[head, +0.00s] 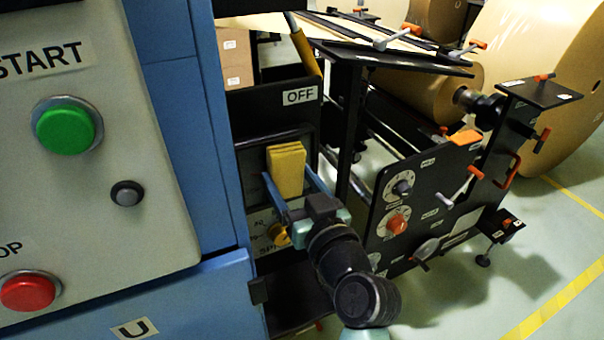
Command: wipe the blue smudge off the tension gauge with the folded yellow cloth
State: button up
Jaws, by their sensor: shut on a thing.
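My gripper (288,174) is shut on the folded yellow cloth (286,160). Its two blue fingers press on the cloth's left and right sides, and the cloth stands upright between them. The cloth is in front of a dark machine front, below the OFF label; I cannot tell whether it touches anything. I cannot tell whether this panel is the tension gauge. No blue smudge can be made out.
A blue cabinet with a green button (65,126) and a red button (28,292) fills the left. A black panel with knobs and levers (430,205) stands close to the right of my arm. Large kraft rolls (545,70) are behind it. Open floor (540,260) lies at lower right.

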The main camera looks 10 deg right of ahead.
aim_at(257, 175)
jog(key=shift+s+a+p, duration=0.2)
jog(key=shift+a, duration=0.5)
jog(key=shift+s+a+p, duration=0.15)
jog(key=shift+s+a, duration=0.1)
jog(key=shift+a, duration=0.5)
jog(key=shift+s+a+p, duration=0.2)
jog(key=shift+a, duration=0.5)
jog(key=shift+s+d+f, duration=0.1)
jog(key=shift+s+d, duration=0.2)
jog(key=shift+s, duration=0.3)
jog(key=shift+b+v, duration=0.6)
jog(key=shift+v, duration=1.8)
jog(key=shift+b+v, duration=0.5)
jog(key=shift+v, duration=1)
